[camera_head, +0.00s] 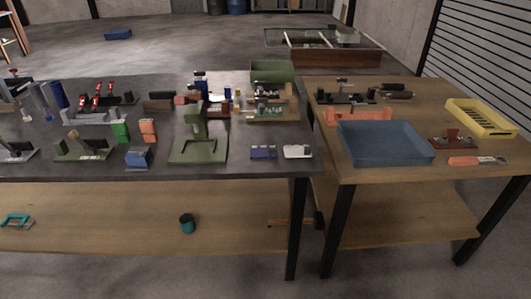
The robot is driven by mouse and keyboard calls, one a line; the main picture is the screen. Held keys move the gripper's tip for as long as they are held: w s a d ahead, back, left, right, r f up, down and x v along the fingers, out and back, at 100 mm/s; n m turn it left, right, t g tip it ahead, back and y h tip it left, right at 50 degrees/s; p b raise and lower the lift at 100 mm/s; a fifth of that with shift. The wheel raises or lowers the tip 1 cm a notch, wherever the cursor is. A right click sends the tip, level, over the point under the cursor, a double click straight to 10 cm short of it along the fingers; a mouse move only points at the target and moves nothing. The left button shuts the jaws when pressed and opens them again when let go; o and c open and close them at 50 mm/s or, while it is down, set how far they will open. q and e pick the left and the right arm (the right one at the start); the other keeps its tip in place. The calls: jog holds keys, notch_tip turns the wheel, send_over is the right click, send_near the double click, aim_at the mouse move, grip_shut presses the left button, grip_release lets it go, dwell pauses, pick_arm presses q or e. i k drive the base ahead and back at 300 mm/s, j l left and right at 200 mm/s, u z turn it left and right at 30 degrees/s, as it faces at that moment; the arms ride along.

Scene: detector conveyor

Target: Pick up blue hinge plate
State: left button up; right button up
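A small flat blue plate (263,152), which looks like the blue hinge plate, lies near the front right edge of the dark table. A similar white plate (298,152) lies just right of it, with a small gap between them. The details of the blue plate are too small to make out. Neither of my grippers is in view.
A green fixture (184,153) stands left of the blue plate, and a blue block (138,158) sits further left. Many tools crowd the dark table (230,170). A wooden table at right holds a blue tray (388,160) and a yellow crate (485,131).

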aim_at(263, 152)
jog(key=i+l, duration=0.25)
jog(key=l, duration=0.15)
jog(key=i+l, duration=0.25)
jog(key=l, duration=0.2)
jog(key=i+l, duration=0.25)
jog(key=l, duration=0.15)
jog(key=u, duration=1.65)
